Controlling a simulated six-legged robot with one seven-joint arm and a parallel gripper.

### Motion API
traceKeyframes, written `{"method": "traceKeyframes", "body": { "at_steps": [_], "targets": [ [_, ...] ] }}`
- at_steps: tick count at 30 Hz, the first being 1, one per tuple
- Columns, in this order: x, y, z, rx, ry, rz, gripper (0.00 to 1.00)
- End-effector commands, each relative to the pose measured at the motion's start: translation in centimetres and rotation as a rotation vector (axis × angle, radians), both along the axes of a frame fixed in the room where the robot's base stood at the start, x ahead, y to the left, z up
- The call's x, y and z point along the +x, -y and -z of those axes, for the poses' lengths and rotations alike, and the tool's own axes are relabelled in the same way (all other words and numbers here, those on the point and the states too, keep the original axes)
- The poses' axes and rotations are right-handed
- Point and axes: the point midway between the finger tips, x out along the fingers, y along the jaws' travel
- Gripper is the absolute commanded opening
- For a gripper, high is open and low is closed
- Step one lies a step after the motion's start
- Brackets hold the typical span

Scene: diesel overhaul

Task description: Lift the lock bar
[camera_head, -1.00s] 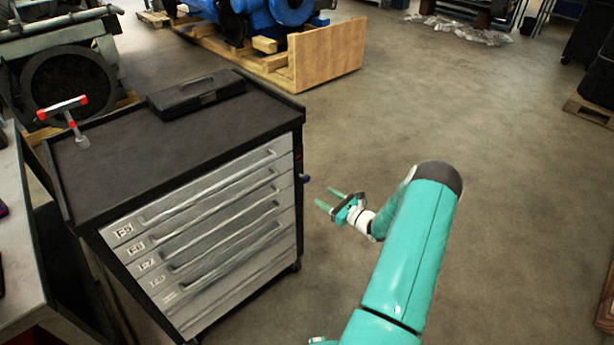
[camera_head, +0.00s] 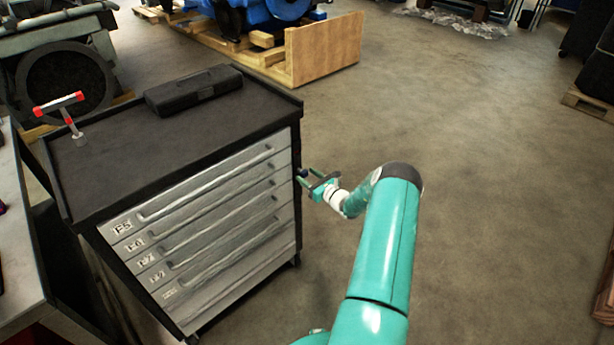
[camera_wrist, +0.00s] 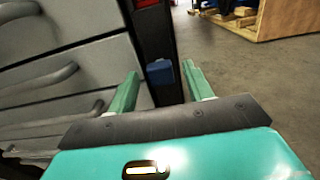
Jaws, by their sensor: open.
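The drawer cabinet (camera_head: 200,240) stands at left of centre in the head view, its drawers shut. A dark upright strip (camera_wrist: 152,40), which looks like the lock bar, runs along the cabinet's front right edge. It carries a blue tab (camera_wrist: 160,73) and, higher up, a red mark (camera_wrist: 147,3). My gripper (camera_head: 307,175) is beside that edge, open and empty. In the wrist view the two green fingers of my gripper (camera_wrist: 160,70) appear either side of the blue tab. I cannot tell whether they touch it.
A black case (camera_head: 195,90) and a red-and-white T-handled tool (camera_head: 66,112) rest on the cabinet top. A grey bench (camera_head: 25,250) is at far left. A wooden crate panel (camera_head: 323,48) stands behind. The floor (camera_head: 490,170) to the right is clear.

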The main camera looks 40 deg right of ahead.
Motion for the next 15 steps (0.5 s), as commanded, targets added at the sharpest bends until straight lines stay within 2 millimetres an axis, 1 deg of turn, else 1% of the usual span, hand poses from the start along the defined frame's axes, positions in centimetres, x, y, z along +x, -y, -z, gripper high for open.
{"method": "traceKeyframes", "body": {
  "at_steps": [1, 4, 11, 12, 14, 15],
  "targets": [
    [0.55, -0.03, 0.0, -0.001, 0.001, -0.001, 0.51],
    [1.12, -0.03, 0.05, 0.002, 0.0, 0.0, 0.51],
    [1.22, 0.01, 0.03, 0.001, -0.001, 0.001, 0.51],
    [1.22, 0.01, 0.03, 0.001, 0.0, 0.001, 0.49],
    [1.21, 0.02, 0.02, 0.001, 0.0, 0.001, 0.37],
    [1.2, 0.02, 0.02, 0.001, 0.0, 0.001, 0.29]
  ]
}}
